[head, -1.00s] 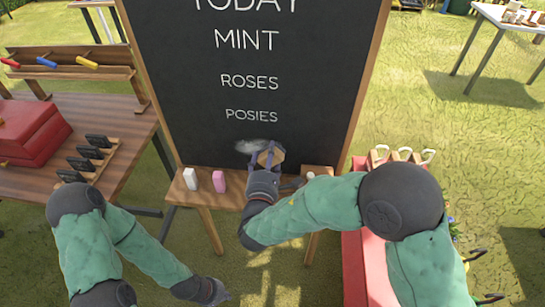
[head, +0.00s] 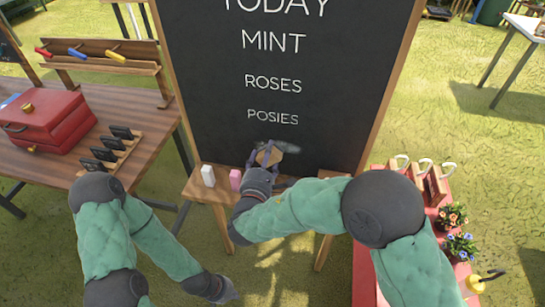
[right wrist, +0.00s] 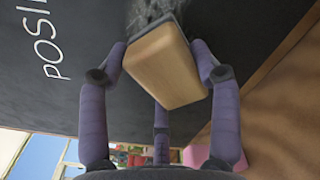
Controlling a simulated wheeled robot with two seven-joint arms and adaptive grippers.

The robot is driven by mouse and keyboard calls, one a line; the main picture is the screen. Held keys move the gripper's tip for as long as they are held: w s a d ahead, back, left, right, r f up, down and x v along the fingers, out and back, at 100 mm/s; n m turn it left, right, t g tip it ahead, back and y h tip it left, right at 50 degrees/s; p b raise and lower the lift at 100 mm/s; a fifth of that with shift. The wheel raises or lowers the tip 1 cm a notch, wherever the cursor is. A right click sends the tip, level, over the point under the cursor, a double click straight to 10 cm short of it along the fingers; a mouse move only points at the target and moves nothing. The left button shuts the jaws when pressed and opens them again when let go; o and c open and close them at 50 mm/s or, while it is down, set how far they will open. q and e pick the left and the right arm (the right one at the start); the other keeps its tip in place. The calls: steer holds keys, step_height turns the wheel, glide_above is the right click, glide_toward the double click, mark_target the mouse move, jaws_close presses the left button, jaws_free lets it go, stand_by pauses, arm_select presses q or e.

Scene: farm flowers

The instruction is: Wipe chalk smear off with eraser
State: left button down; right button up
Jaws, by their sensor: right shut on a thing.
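The chalkboard (head: 205,95) stands upright on an easel, with white words TODAY, MINT, ROSES and POSIES. A grey-white chalk smear (head: 292,149) lies just below POSIES; it also shows in the right wrist view (right wrist: 148,8) at the eraser's edge. The eraser (head: 271,157), a tan wooden block with a dark felt side, covers part of the smear. My right gripper (head: 266,157) is shut on the eraser, its fingers around the block in the right wrist view (right wrist: 160,65), felt towards the board. My left gripper (head: 230,294) hangs low, away from the board; its finger opening is unclear.
White (head: 208,176) and pink (head: 235,179) blocks stand on the easel's wooden ledge (head: 330,174). A wooden table (head: 60,165) with a red toolbox (head: 45,128) is at left. A red stand (head: 365,275) with flower pots is at right. Grass surrounds the easel.

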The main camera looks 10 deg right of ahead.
mark_target(252, 143)
steer(key=shift+w+a+r, duration=0.1)
steer(key=shift+w+a, duration=0.15)
steer(key=shift+a, duration=0.5)
steer(key=shift+w+a+f, duration=0.1)
steer(key=shift+w+a, duration=0.2)
steer(key=shift+a, duration=0.45)
steer(key=shift+w+a+r, duration=0.1)
steer(key=shift+w+a, duration=0.15)
steer(key=shift+a, duration=0.5)
steer(key=shift+r, duration=0.4)
steer(key=shift+s+d+f, duration=0.1)
steer(key=shift+s+d, duration=0.25)
steer(key=shift+d, duration=0.5)
steer(key=shift+s+d, duration=0.35)
steer(key=shift+d, duration=0.5)
steer(key=shift+s+d, duration=0.55)
steer(key=shift+d, duration=1.15)
steer(key=shift+s+d, duration=0.5)
steer(key=shift+d, duration=1.15)
steer(key=shift+s+d, duration=0.55)
steer(key=shift+d, duration=1.15)
